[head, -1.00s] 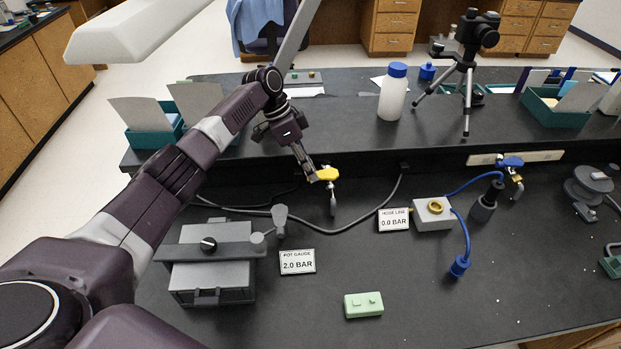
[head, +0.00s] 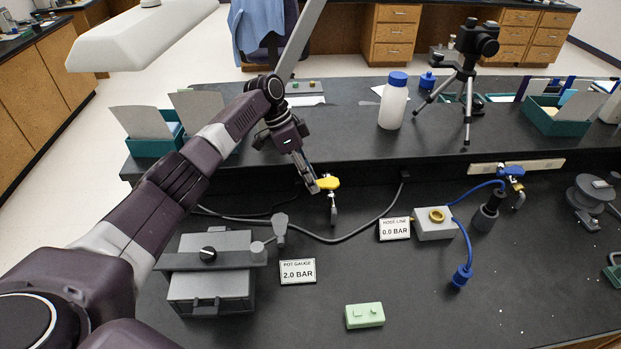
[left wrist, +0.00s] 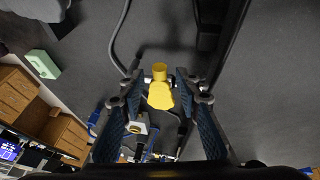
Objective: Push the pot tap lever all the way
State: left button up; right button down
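The yellow tap lever (head: 329,183) sits on a small metal tap at the back of the black bench. My left gripper (head: 312,185) is at the lever's left end, pointing down. In the left wrist view the lever (left wrist: 160,95) lies between the two spread fingers of the gripper (left wrist: 161,82), with a gap showing on each side. Whether any finger touches it cannot be told. The pot gauge sign (head: 298,271) reads 2.0 BAR. The grey pot (head: 210,285) stands left of it. My right gripper is not in view.
A grey cable (head: 360,232) runs behind the pot. The hose line sign (head: 394,229) reads 0.0 BAR, beside a fitting with a blue hose (head: 463,240) and a blue tap lever (head: 512,170). A green block (head: 365,315) lies in front. A raised ledge runs behind the lever.

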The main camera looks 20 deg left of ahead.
pick_arm(q)
jog(key=v, duration=1.2)
